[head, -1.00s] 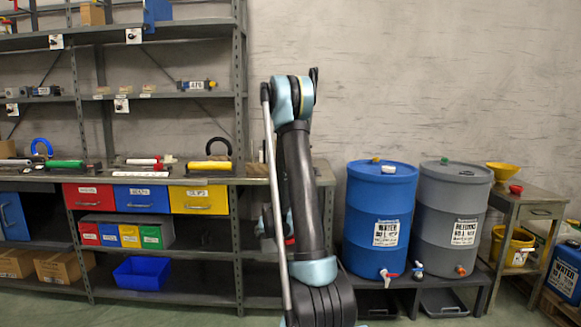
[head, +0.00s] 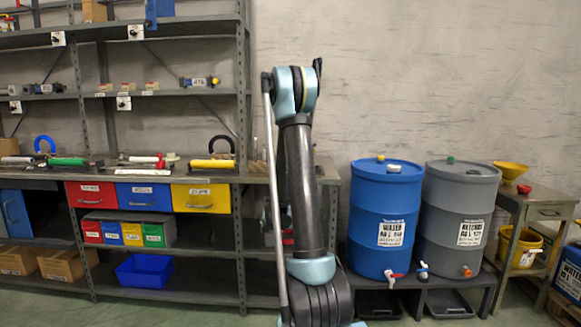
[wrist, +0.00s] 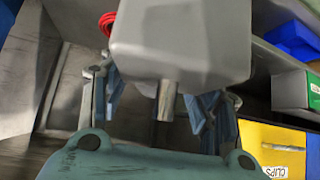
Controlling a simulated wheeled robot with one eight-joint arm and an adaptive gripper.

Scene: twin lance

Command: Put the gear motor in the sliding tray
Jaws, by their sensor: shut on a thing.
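The gear motor appears in the wrist view as a grey boxy body (wrist: 180,45) with a short metal shaft (wrist: 167,100) pointing down in the picture. My gripper (wrist: 160,105) is shut on it, with blue-grey fingers on either side of the shaft. The motor hides much of what lies beyond it. In the head view my gripper and the motor are hidden behind my own arm. I cannot tell which thing is the sliding tray; grey trays (head: 378,305) sit under the drum stand.
A shelf rack has a worktop (head: 130,173) with red, blue and yellow drawers (head: 201,198) below and a blue bin (head: 145,270) lower down. The yellow drawer (wrist: 270,143) also shows close by in the wrist view. Blue (head: 384,220) and grey (head: 456,220) drums stand right.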

